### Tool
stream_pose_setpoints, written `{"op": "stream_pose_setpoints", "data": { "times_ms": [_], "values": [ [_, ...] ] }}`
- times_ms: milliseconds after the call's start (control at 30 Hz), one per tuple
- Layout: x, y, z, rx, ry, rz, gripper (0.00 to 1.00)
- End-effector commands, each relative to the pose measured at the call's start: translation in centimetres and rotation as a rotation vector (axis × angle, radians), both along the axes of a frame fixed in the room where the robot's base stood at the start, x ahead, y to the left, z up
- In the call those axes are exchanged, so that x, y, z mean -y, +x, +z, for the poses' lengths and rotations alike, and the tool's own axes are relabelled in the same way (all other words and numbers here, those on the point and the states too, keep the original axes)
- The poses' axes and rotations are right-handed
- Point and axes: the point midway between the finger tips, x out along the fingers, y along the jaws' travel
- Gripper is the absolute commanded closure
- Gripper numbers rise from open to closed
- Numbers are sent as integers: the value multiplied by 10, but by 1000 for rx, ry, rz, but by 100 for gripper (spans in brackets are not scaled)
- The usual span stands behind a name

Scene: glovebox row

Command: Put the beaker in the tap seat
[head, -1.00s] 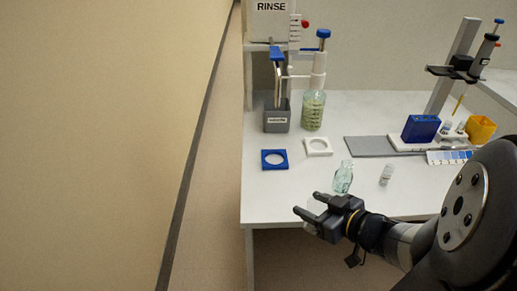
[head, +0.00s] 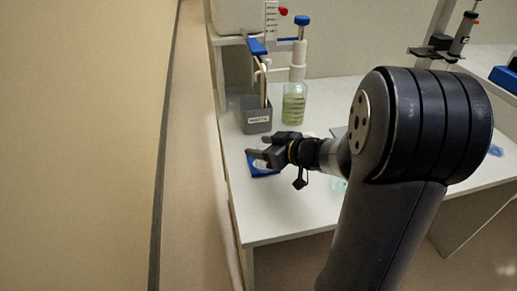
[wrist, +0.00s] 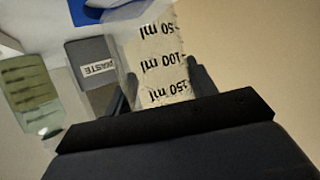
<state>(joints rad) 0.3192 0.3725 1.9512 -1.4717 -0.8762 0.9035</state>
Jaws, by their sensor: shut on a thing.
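My gripper (head: 258,158) is shut on the clear beaker (wrist: 158,62). In the wrist view, the beaker shows upside-down black volume marks between the two fingers. In the head view it is too clear and small to make out well. The gripper is above or just beside the blue square seat (head: 262,171), which it partly covers. A blue patch (wrist: 88,12) in the wrist view looks like that seat, apart from the beaker's walls as far as I can tell. The white seat is mostly hidden behind my arm. I cannot tell from labels which one is the tap seat.
The table's front left (head: 275,215) is clear.

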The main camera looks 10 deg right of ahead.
Motion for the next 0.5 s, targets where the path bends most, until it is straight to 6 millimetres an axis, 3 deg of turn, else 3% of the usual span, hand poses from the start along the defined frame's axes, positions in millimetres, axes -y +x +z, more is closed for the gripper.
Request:
{"op": "stream_pose_setpoints", "data": {
  "times_ms": [100, 400, 500],
  "values": [
    [0, 22, -1, 0, 0, 1, 68],
    [0, 44, -1, 0, 0, 0, 68],
    [0, 42, -23, -3, 1, -1, 68]
  ]
}}
